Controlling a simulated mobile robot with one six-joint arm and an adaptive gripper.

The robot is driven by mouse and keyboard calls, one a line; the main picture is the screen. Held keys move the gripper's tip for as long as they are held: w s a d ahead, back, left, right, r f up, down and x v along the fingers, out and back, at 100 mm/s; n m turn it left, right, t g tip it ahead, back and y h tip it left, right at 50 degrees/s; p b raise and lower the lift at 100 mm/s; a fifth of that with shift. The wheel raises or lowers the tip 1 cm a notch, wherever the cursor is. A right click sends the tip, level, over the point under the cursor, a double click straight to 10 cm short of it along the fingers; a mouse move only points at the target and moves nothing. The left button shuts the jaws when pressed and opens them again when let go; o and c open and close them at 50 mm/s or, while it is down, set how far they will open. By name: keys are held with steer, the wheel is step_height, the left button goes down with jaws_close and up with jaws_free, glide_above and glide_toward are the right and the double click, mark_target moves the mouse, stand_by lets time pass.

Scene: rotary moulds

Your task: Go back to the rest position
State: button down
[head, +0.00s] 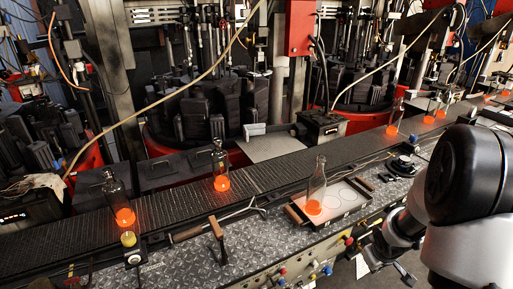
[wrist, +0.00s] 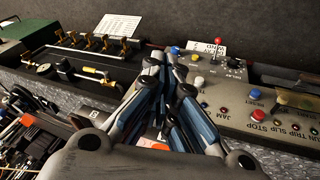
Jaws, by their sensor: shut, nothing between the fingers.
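My gripper (wrist: 168,80) shows in the wrist view with its fingers close together and nothing between them. It is in front of a control panel. In the head view my arm is at the right edge, beside the machine's front side, and the fingertips are hard to make out there. A clear bottle with a glowing orange base (head: 317,184) stands upright on a white tray (head: 343,194) with dark edges and wooden handles. My gripper is apart from this bottle.
A dark conveyor (head: 268,174) carries several glowing bottles, one at the middle left (head: 220,168). The control panel (wrist: 222,92) has coloured buttons and a red-knobbed lever. A valve block (wrist: 90,55) is left of it. Black moulds (head: 205,108) stand behind the conveyor.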

steer(key=s+a+r+m, duration=0.1)
steer(key=s+a+r, duration=0.4)
steer(key=r, duration=0.4)
steer(key=s+a+r+m, duration=0.1)
steer(key=s+a+r, duration=0.1)
steer(key=a+r, duration=0.55)
steer(key=s+a+r+y, duration=0.1)
steer(key=s+a+r, duration=0.2)
steer(key=s+a, duration=0.2)
steer(key=s+a+r+y, duration=0.1)
steer(key=s+a+r, duration=0.2)
steer(key=s, duration=0.6)
steer(key=shift+a+r+t+y, duration=0.3)
steer(key=shift+a+r+t, duration=0.1)
steer(key=shift+a, duration=0.85)
